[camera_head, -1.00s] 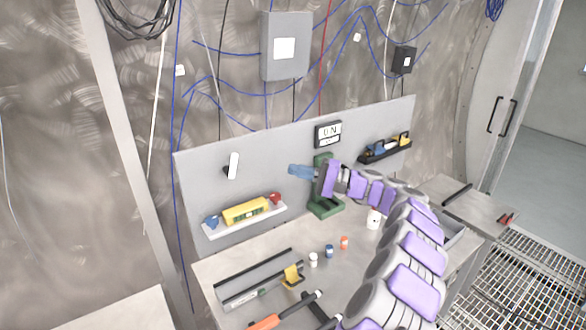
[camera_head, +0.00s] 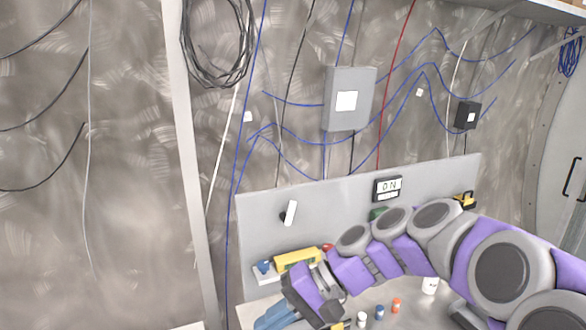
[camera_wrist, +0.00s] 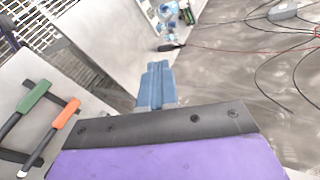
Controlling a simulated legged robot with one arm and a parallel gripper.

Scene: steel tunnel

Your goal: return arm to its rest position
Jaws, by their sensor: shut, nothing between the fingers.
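My arm, purple and grey, is bent over the workbench (camera_head: 345,301) in the head view. My gripper (camera_head: 274,318) shows as blue fingers at the bottom edge, partly cut off, left of the arm's wrist. In the wrist view my gripper (camera_wrist: 157,86) points away from the camera with its blue fingers together and nothing between them. It appears clear of the bench things.
Small bottles (camera_head: 379,312) stand on the bench near my arm.

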